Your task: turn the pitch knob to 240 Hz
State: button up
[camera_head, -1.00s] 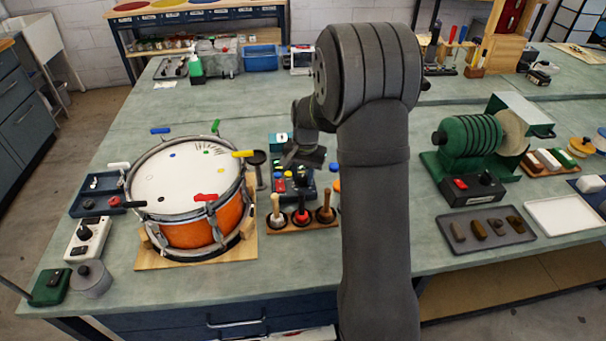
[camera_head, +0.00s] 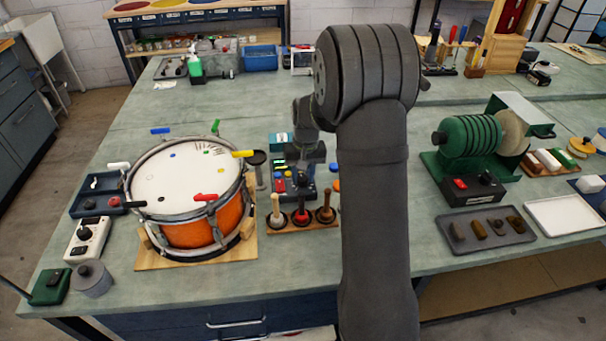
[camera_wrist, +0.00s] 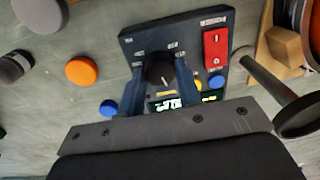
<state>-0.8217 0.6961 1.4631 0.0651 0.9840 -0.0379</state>
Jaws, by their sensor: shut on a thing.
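The pitch knob (camera_wrist: 159,72) is black with a light pointer line. It stands on a dark control box (camera_wrist: 198,44) with printed marks around the knob, seen in the wrist view. My gripper (camera_wrist: 160,80) has one blue-grey finger on each side of the knob and is shut on it. A green lit display (camera_wrist: 170,103) near the fingers is partly hidden, and its figures cannot be read surely. In the head view my gripper (camera_head: 299,178) reaches down over the control box (camera_head: 281,188), which it partly covers.
A red switch (camera_wrist: 215,48) and a blue button (camera_wrist: 216,82) are on the box beside the knob. In the head view, a drum (camera_head: 190,195) stands to the left and a wooden rack (camera_head: 303,226) of upright-handled tools is in front.

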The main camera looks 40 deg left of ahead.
aim_at(306, 177)
jog(key=shift+n, duration=0.4)
jog(key=o, duration=1)
jog(key=shift+c, duration=0.2)
jog(key=shift+r, duration=0.1)
notch_tip(306, 177, up, 17)
jog(key=shift+w+d+r, duration=0.15)
jog(key=shift+w+d, duration=0.1)
jog(key=shift+w, duration=0.1)
jog(key=f, duration=1.7)
jog(key=shift+s+a+f, duration=0.25)
jog(key=shift+s+a, duration=0.05)
jog(key=shift+s, duration=0.05)
